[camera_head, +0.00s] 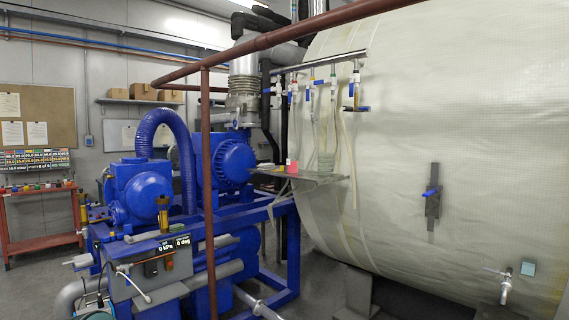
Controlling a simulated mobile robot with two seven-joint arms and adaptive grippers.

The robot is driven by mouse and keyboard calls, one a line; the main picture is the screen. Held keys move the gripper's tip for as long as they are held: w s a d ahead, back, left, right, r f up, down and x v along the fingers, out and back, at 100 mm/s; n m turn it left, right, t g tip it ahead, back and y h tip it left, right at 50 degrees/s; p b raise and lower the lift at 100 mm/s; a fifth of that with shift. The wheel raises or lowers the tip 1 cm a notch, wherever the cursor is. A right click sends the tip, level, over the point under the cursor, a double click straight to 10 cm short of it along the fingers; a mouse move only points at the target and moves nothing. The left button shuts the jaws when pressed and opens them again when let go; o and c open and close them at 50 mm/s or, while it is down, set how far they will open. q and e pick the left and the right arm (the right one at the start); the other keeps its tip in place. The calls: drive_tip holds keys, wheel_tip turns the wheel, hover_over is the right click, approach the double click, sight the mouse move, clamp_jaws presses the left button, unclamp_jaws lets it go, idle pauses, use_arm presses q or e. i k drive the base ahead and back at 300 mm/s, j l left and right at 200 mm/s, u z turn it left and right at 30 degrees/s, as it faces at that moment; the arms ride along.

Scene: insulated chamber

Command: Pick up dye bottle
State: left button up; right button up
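No object is plainly recognisable as the dye bottle. A small pink object (292,166) stands on the grey shelf (322,178) at the side of the large pale chamber; it is too small to tell whether it is a bottle. Several small coloured items (45,186) stand on top of the red cart (38,242) at the far left; they too are too small to identify. Neither of my grippers is in view.
Blue pump machinery (215,205) with pipes fills the middle left. A brown vertical pipe (207,190) stands in front of it. The large pale chamber (460,130) takes up the right, with valves and hoses above the shelf. Some grey floor (35,285) is clear at lower left.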

sight(293, 158)
drive_tip(key=i+u, duration=0.1)
drive_tip(key=i, duration=0.6)
drive_tip(key=i+l+u, duration=0.1)
drive_tip(key=i, duration=0.65)
